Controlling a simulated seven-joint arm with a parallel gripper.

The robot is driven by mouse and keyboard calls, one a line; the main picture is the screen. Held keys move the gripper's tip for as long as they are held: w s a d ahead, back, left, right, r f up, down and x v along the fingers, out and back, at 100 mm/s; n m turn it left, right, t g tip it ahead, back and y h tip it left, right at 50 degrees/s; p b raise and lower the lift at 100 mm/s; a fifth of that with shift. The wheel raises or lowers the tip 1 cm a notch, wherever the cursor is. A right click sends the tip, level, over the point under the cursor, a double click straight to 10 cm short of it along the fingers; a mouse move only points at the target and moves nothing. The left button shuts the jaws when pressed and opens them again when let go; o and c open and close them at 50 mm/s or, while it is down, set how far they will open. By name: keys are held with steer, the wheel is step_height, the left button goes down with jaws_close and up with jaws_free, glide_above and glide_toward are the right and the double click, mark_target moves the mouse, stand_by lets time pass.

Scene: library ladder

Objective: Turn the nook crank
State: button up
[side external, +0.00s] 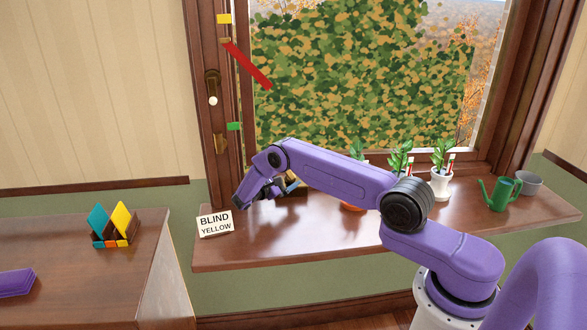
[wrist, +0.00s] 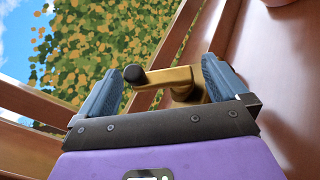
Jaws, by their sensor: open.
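The crank (wrist: 172,76) is a brass arm with a black knob at its left end and a thick brass hub at its right, seen in the wrist view. My gripper (wrist: 162,66) is open, with one blue finger on either side of the crank. The crank lies across the gap, and I cannot tell whether either finger touches it. In the side view my gripper (side external: 268,192) is low over the left part of the sill, and the crank is mostly hidden there. A card reading "BLIND YELLOW" (side external: 215,224) stands at the sill's left end.
A red bar (side external: 247,65) slants by the window frame, between a yellow tag (side external: 224,19) above and a green tag (side external: 234,126) below. Potted plants (side external: 441,182), a green watering can (side external: 501,194) and a grey pot (side external: 529,183) stand on the sill (side external: 320,246) to the right.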

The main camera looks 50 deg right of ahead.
steer(key=shift+s+d, duration=0.1)
steer(key=shift+d, duration=2.25)
steer(key=c, duration=0.9)
